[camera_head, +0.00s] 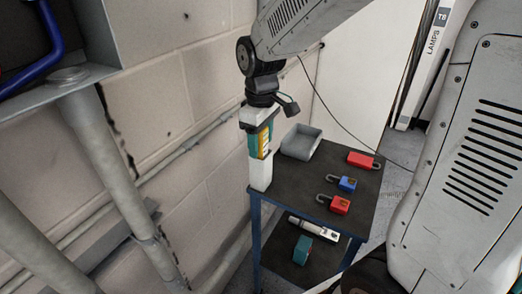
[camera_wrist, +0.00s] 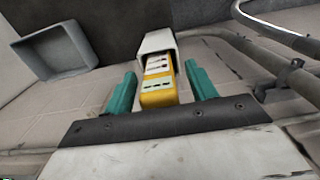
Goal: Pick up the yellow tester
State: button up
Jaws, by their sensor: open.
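The yellow tester (camera_head: 265,142) sits upright in a white holder (camera_head: 260,174) at the back left corner of the dark-topped cart. In the wrist view the tester (camera_wrist: 158,84) shows its yellow body with pale label patches, and its far end is hidden inside the white holder (camera_wrist: 158,41). My gripper (camera_head: 259,151) is above the holder, pointing down. Its teal fingers (camera_wrist: 160,70) are open, one on each side of the tester, with visible gaps in the wrist view.
A grey tray (camera_head: 301,142) is beside the holder on the cart top (camera_head: 296,184). Red padlocks (camera_head: 340,204) (camera_head: 361,160) and a blue padlock (camera_head: 347,183) lie on the right. The lower shelf holds a white tool (camera_head: 313,229) and a teal item (camera_head: 302,250). A wall pipe (camera_head: 190,143) runs close behind.

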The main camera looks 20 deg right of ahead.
jog(key=shift+f, duration=0.3)
jog(key=c, duration=1.1)
jog(key=shift+o, duration=0.2)
jog(key=shift+r, duration=0.2)
